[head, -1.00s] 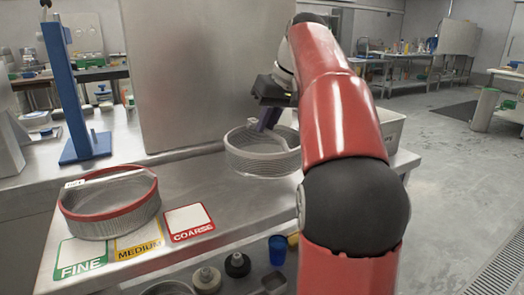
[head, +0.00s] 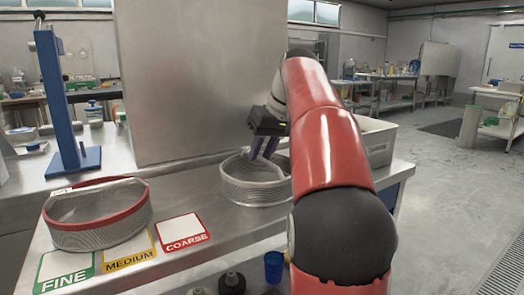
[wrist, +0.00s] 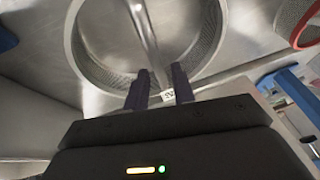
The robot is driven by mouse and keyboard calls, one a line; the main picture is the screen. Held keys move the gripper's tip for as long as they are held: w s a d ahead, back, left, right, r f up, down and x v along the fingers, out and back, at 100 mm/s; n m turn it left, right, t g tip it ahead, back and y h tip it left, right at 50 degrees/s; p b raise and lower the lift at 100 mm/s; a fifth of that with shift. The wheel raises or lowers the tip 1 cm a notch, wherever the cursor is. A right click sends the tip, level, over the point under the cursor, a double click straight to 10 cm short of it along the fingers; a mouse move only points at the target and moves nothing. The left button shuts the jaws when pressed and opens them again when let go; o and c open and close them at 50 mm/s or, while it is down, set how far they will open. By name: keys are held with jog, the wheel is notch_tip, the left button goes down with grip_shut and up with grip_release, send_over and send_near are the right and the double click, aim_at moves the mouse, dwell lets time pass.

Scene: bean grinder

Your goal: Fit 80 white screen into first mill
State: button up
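A round mesh screen with a pale metal rim (head: 256,193) lies on the steel bench. In the wrist view it shows as a large ring (wrist: 88,62) with a bar across its middle. A small white tag with dark marks (wrist: 168,95) is on its rim; I cannot read it clearly. My gripper (head: 265,150) is over the far side of the rim, fingers pointing down. In the wrist view its two dark fingers (wrist: 162,72) stand apart, near the tag; whether they touch the rim is unclear. I cannot identify the first mill.
A red-rimmed mesh screen (head: 98,235) stands at left behind FINE (head: 65,270), MEDIUM (head: 130,250) and COARSE (head: 183,233) cards. A blue post stand (head: 64,110) is at back left. A steel panel (head: 195,80) rises behind; a grey bin (head: 382,142) is right.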

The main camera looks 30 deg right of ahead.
jog(key=shift+o, duration=0.5)
jog(key=shift+r, duration=0.1)
jog(key=shift+r, duration=0.3)
jog(key=p+v, duration=0.5)
jog(key=v, duration=0.6)
jog(key=shift+s+d+r, duration=0.2)
jog(key=shift+r, duration=0.05)
